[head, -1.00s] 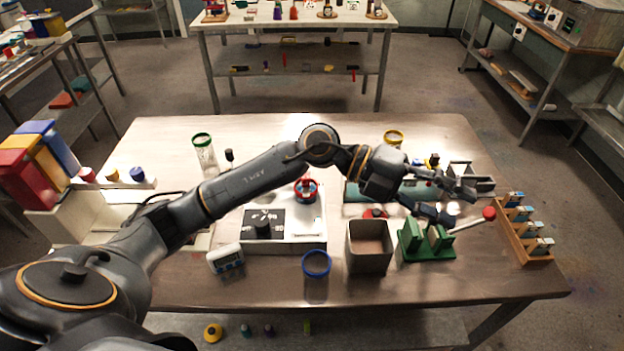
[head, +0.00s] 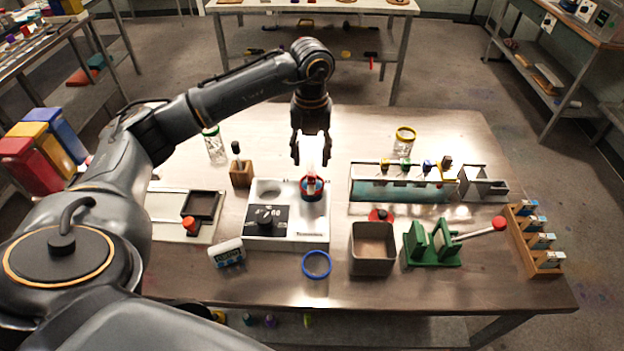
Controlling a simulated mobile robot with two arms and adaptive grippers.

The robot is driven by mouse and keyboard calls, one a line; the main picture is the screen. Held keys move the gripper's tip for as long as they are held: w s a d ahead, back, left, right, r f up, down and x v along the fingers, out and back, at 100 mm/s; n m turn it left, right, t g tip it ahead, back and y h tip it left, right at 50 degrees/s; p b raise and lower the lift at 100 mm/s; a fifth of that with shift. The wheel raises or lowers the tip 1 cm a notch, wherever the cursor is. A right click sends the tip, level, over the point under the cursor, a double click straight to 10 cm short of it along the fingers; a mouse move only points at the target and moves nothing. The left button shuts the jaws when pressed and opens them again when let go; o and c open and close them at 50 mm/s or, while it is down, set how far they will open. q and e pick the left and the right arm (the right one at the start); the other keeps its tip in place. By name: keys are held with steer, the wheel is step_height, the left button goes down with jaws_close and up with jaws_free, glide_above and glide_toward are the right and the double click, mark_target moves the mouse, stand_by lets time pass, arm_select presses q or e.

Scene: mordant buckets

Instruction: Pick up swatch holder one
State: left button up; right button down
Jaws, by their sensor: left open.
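My left gripper (head: 311,160) hangs with its fingers pointing down and apart, empty, above the back of the white device (head: 288,240). A red-rimmed round piece (head: 312,188) on that device shows just below the fingertips. To the right, several small holders with coloured tops stand in a row along a clear rack over a teal trough (head: 362,190); one has a yellow-green top (head: 385,164), one a blue top (head: 427,165). I cannot tell which of them is swatch holder one. My right gripper is not in view.
A yellow-rimmed jar (head: 404,141) stands behind the trough. A grey square bin (head: 372,262), a green press (head: 432,254) with a red-knobbed lever and a wooden rack (head: 549,262) stand in front and right. A green-rimmed jar (head: 214,146) and a wooden block (head: 241,174) are left.

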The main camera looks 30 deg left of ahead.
mark_target(312, 174)
arm_select(q)
step_height(312, 174, down, 2)
steer(key=shift+f, duration=0.1)
steer(key=shift+f+p, duration=0.4)
steer(key=shift+p, duration=0.2)
steer(key=f, duration=0.1)
steer(key=f+p, duration=0.2)
steer(key=shift+w+a+f, duration=0.15)
steer(key=shift+w+f, duration=0.1)
steer(key=shift+w, duration=0.05)
steer(key=shift+f, duration=0.55)
jaws_close()
